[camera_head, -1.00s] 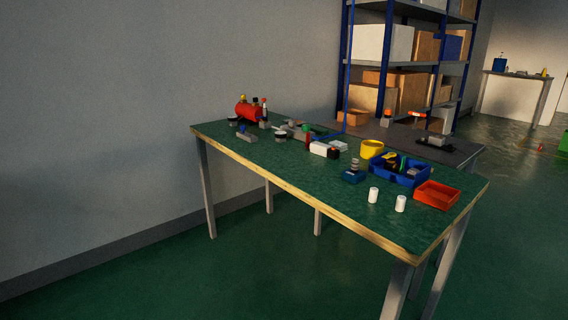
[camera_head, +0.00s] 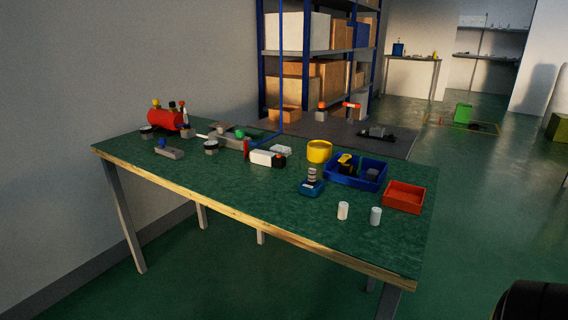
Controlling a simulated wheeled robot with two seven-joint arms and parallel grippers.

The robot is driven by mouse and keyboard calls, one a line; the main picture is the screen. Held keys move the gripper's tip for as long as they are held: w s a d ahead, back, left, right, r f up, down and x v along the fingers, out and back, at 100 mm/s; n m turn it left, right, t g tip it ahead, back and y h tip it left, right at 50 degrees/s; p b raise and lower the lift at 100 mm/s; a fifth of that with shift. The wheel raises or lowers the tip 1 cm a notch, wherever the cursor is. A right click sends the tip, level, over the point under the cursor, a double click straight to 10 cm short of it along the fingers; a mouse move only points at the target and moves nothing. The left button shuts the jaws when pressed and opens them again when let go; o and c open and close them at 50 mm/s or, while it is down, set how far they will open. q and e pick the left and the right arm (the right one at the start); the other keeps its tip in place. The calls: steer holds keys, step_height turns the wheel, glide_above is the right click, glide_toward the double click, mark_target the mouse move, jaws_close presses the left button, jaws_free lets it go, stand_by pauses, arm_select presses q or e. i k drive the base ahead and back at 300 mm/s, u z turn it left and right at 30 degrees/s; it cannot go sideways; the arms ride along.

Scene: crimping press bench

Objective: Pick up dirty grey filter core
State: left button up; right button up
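A small grey ringed cylinder (camera_head: 311,174) stands upright in a blue base (camera_head: 311,188) near the middle right of the green-topped table. It may be the dirty grey filter core, but it is too small to be sure. Two white cylinders (camera_head: 343,210) (camera_head: 375,216) stand upright near the table's front edge, apart from each other. Neither of my grippers shows. A dark rounded part, likely of my own arm, shows at the lower right corner, away from the table.
The table (camera_head: 230,185) also holds a blue bin (camera_head: 341,181) with tools, a red tray (camera_head: 403,197), a yellow cup (camera_head: 319,152), a white bottle (camera_head: 262,158) and a red tank (camera_head: 164,120). Shelving (camera_head: 258,60) stands behind. Floor right of the table is open.

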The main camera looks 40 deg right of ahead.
mark_target(311, 172)
steer(key=i, duration=0.35)
steer(key=z, duration=0.95)
